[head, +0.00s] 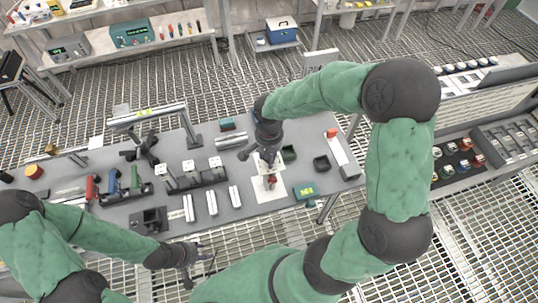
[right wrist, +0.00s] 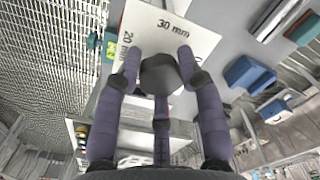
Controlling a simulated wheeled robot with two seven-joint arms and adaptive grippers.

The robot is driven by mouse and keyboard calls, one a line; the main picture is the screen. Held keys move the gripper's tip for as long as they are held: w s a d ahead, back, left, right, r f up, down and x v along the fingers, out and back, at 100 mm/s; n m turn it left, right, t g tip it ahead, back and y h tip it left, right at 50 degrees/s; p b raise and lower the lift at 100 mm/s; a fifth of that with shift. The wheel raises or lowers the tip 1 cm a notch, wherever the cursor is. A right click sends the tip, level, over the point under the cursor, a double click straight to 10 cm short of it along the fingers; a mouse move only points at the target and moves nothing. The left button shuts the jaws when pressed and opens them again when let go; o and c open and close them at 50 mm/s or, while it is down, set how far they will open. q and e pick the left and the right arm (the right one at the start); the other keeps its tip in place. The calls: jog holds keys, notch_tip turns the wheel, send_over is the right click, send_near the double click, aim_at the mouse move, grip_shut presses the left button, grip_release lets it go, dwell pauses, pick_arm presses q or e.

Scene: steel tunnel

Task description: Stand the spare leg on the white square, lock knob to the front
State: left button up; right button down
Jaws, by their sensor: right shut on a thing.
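The white square (head: 275,193) lies on the grey table, and its printed "30 mm" edge shows in the right wrist view (right wrist: 188,38). My right gripper (head: 265,157) is over the square, its fingers closed on the spare leg. The leg's dark end (right wrist: 160,75) sits between the fingers in the right wrist view. A red knob (head: 271,180) shows just below the gripper, on the near side, over the square. The fingers hide much of the leg; I cannot tell whether its lower end touches the square. My left gripper (head: 200,262) is empty and open off the table's front edge.

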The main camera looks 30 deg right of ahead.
jog(key=shift+f+b, duration=0.4)
jog(key=shift+b, duration=0.05)
jog(key=c, duration=0.7)
grip_release()
jog(key=shift+r, duration=0.1)
notch_tip(320, 180, up, 12)
